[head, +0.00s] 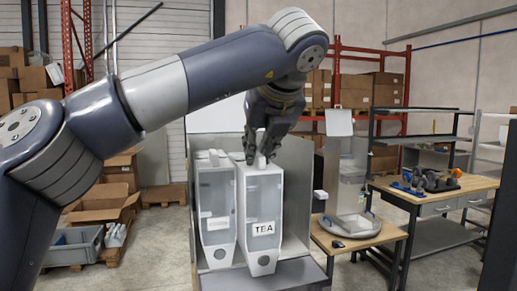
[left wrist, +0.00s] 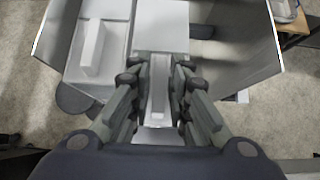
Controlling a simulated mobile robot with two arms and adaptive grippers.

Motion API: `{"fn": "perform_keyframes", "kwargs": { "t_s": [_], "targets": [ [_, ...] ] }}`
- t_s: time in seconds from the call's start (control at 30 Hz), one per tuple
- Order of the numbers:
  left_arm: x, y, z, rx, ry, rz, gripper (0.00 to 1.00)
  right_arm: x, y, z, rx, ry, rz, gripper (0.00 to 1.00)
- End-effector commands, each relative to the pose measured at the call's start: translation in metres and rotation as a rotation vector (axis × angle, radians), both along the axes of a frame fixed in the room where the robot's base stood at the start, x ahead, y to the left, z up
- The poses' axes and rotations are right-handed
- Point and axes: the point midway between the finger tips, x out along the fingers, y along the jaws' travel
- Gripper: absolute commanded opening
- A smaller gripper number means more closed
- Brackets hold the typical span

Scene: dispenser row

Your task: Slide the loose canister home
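The white TEA canister (head: 262,205) has a clear window and stands upright in the grey dispenser bay (head: 298,170). Its front sits further out than that of the white canister (head: 216,210) on its left, whose label is too small to read. My left gripper (head: 261,150) points down over the TEA canister's top. In the left wrist view its fingers (left wrist: 160,85) lie close on both sides of the canister's raised handle (left wrist: 159,92) and look shut on it. The neighbouring canister's handle (left wrist: 92,48) is beside it, untouched. My right gripper is not in view.
The bay's side wall (left wrist: 235,45) stands to the right, with a gap between it and the TEA canister. A grey ledge (head: 285,274) lies in front. A small table (head: 360,237) with a tray and a workbench (head: 440,190) with tools stand further right.

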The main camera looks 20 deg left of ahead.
Motion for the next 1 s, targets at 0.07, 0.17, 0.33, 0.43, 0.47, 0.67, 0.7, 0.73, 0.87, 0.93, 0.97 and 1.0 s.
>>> {"fn": "perform_keyframes", "kwargs": {
  "t_s": [0.07,0.17,0.33,0.43,0.47,0.67,0.7,0.73,0.87,0.93,0.97,1.0],
  "targets": [
    [0.000,0.000,0.000,0.001,0.000,-0.001,0.35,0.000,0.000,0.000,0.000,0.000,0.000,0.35],
    [0.000,0.000,0.000,0.000,0.001,-0.001,0.35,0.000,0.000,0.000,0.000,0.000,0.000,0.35],
    [0.000,0.000,-0.001,0.000,0.004,-0.001,0.35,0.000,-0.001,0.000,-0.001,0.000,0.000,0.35],
    [-0.002,-0.002,0.002,0.000,0.002,-0.001,0.35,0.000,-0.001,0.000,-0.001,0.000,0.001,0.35],
    [-0.004,-0.003,0.004,-0.001,0.002,-0.002,0.35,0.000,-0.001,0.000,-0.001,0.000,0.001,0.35],
    [-0.025,-0.018,0.030,0.001,-0.002,-0.002,0.35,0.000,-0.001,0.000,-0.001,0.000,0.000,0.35],
    [-0.030,-0.022,0.036,0.000,-0.002,-0.003,0.35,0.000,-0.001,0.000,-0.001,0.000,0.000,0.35],
    [-0.034,-0.024,0.041,0.001,-0.002,-0.002,0.35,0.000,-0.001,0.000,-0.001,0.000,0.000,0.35],
    [-0.051,-0.035,0.059,0.000,-0.001,-0.002,0.35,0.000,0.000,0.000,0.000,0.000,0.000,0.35],
    [-0.058,-0.040,0.068,-0.001,-0.002,-0.001,0.35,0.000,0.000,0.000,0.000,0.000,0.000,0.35],
    [-0.061,-0.041,0.071,0.000,-0.001,-0.001,0.35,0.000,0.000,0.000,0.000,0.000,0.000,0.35],
    [-0.064,-0.043,0.074,0.001,-0.002,0.000,0.35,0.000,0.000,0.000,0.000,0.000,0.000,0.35]
  ]
}}
